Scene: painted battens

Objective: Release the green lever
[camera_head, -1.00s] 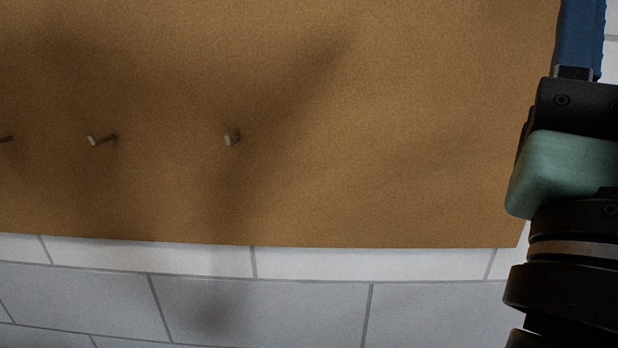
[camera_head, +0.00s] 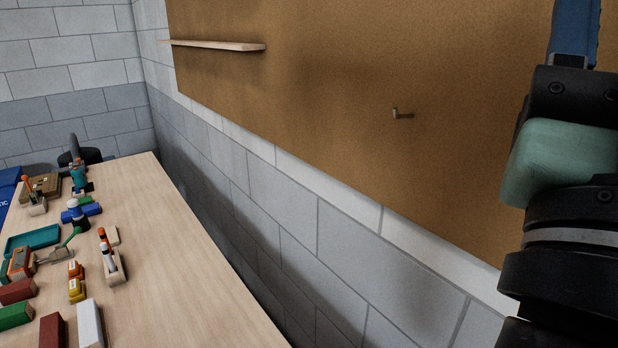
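A green lever (camera_head: 71,238) shows small in the head view, on the wooden table at the lower left. It slants up to the right from a grey metal base (camera_head: 55,256), which looks like a clamp. Whether it grips anything is too small to tell. An orange-red item (camera_head: 20,262) sits just left of the base. My arm stands at the right edge of the view, far from the lever. My gripper's fingers are not in view.
The wooden table (camera_head: 190,262) carries several blocks, a teal tray (camera_head: 33,240), a blue fitting (camera_head: 80,213) and a white block (camera_head: 89,323). Its right part is bare.

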